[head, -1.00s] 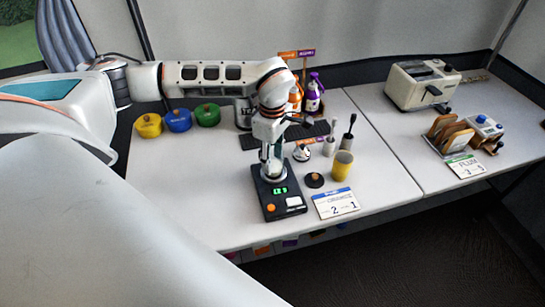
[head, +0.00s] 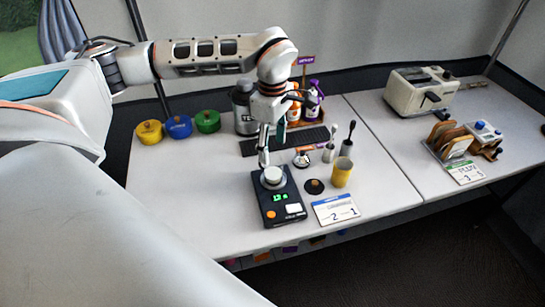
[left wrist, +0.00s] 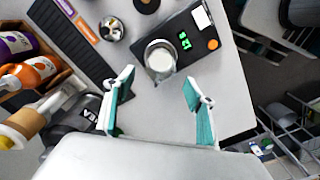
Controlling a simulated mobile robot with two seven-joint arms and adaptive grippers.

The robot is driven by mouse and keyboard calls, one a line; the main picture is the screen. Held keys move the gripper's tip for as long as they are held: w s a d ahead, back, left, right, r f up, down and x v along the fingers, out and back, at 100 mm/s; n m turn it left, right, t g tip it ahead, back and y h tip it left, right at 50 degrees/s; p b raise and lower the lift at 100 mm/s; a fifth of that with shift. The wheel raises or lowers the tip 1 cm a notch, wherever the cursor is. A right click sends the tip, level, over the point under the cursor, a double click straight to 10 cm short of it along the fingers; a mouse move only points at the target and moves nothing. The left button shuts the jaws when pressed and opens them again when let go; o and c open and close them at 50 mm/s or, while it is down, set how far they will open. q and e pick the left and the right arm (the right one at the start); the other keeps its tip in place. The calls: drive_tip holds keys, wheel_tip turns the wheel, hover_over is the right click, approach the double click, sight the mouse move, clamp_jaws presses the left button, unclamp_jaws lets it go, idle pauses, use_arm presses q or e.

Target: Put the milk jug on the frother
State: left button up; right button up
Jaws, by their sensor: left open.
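The milk jug (head: 273,177) is a small pale metal cup, and the left wrist view shows white milk in it (left wrist: 160,58). It stands upright on the far end of the black frother (head: 279,205), a flat unit with green digits, which also shows in the left wrist view (left wrist: 190,38). My left gripper (head: 271,146) is open and empty above and behind the jug. In the left wrist view its teal-padded fingers (left wrist: 158,98) are spread apart, with the jug beyond them and clear of both. My right gripper is out of view.
A dark round disc (head: 314,187), a yellow cup (head: 342,172) and a number card (head: 335,209) stand right of the frother. A grinder-like canister (head: 244,108), bottles (head: 314,95) and a black drip mat (head: 258,146) are behind.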

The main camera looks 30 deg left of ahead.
use_arm(q)
drive_tip(key=shift+r, duration=2.15)
